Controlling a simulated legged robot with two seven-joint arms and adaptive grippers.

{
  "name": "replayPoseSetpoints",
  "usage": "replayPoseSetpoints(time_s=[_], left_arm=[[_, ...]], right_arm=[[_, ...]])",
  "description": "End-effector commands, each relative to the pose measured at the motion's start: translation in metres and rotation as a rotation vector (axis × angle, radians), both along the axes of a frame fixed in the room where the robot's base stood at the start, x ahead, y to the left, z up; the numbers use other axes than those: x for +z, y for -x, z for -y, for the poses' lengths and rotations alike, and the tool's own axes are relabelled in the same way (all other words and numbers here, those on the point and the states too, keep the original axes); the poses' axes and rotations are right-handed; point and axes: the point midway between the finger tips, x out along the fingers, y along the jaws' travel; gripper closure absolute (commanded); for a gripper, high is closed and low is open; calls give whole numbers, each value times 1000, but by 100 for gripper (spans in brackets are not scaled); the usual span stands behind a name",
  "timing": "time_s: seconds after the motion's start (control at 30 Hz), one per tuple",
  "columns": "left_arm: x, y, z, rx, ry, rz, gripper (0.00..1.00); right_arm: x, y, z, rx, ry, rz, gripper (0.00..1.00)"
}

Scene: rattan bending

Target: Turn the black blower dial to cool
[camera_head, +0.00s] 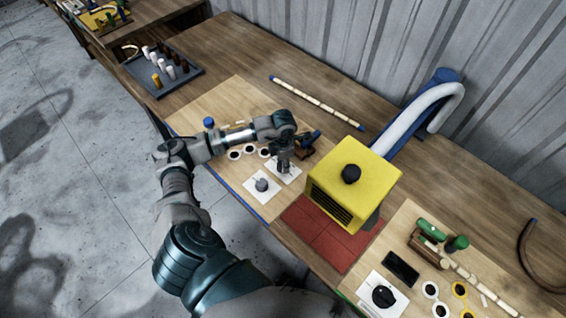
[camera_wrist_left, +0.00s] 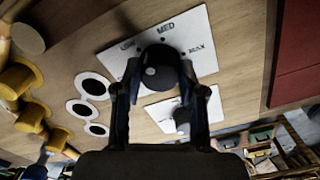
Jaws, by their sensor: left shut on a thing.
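My left gripper (camera_head: 283,165) points straight down at a white dial plate (camera_head: 291,175) on the left work board. In the left wrist view its fingers (camera_wrist_left: 161,95) are shut on a round black dial (camera_wrist_left: 160,66). The dial sits on a white plate (camera_wrist_left: 203,50) with the words LOW, MED and MAX around it; no "cool" word can be read, and the lower part of the plate is hidden by the dial and fingers. In the head view my gripper hides this dial. My right gripper is not in view.
A second plate with a grey knob (camera_head: 262,185) lies nearby. A yellow blower box (camera_head: 362,180) with a black knob on top stands on red tiles (camera_head: 318,236), right of my gripper. Another black knob (camera_head: 383,296) is at the front right. White rings (camera_head: 250,150) lie left.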

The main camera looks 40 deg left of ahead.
Motion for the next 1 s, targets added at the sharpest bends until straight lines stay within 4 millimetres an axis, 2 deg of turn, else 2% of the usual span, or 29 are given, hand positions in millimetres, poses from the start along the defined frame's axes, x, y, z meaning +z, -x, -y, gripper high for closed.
replayPoseSetpoints(time_s=[0.4, 1.0], left_arm=[[3, -3, -3, 397, -2, 9, 95], [5, -4, -4, 957, 2, 12, 95]], right_arm=[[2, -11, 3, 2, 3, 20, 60], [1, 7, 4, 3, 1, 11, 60]])
